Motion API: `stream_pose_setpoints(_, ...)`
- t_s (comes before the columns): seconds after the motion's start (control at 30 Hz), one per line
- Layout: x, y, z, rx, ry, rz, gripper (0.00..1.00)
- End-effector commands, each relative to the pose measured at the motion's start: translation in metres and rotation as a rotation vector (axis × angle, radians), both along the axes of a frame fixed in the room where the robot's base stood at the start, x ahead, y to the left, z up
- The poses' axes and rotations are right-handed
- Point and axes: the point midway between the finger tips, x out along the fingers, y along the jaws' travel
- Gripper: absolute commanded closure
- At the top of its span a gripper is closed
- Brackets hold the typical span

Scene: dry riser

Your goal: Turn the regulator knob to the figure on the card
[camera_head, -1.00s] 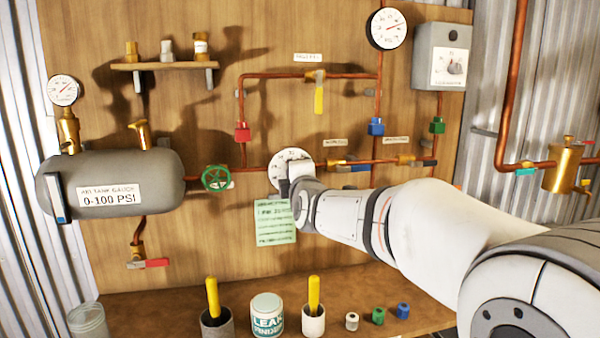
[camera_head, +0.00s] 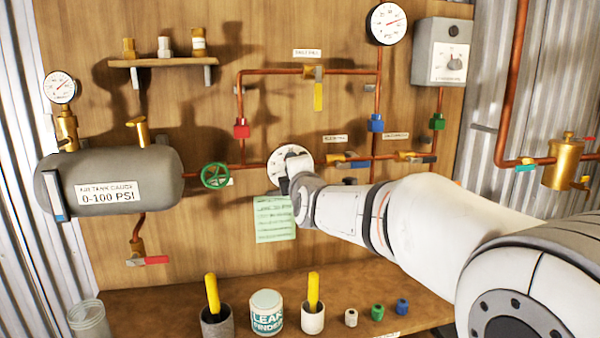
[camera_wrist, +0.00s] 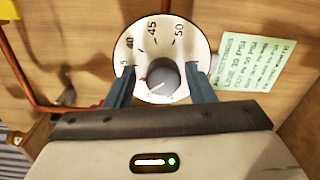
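The regulator's white dial (camera_wrist: 143,36) shows the figures 40, 45 and 50 in the wrist view, with another figure partly hidden at left. The round grey knob (camera_wrist: 163,76) sits at its lower middle; a small red mark shows near it. My gripper (camera_wrist: 161,90) is open, with one finger on each side of the knob and a visible gap to both. In the head view my gripper (camera_head: 292,172) covers much of the dial (camera_head: 278,163). The green card (camera_wrist: 257,62) hangs right of the dial; one line seems to read "LINE 30 PSI", but is blurred.
The card also shows below the dial in the head view (camera_head: 275,218). A green valve wheel (camera_head: 215,175) and copper pipe (camera_head: 255,166) lie left of the dial. Cups and a tin (camera_head: 266,313) stand on the shelf below.

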Motion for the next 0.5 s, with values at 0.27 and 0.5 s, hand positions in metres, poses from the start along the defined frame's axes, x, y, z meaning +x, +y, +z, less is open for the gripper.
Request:
stream_pose_setpoints(0.27,-0.001,0.001,-0.002,-0.001,0.005,0.001,0.46)
stream_pose_setpoints(0.5,-0.024,-0.006,-0.001,-0.001,0.003,0.002,0.46)
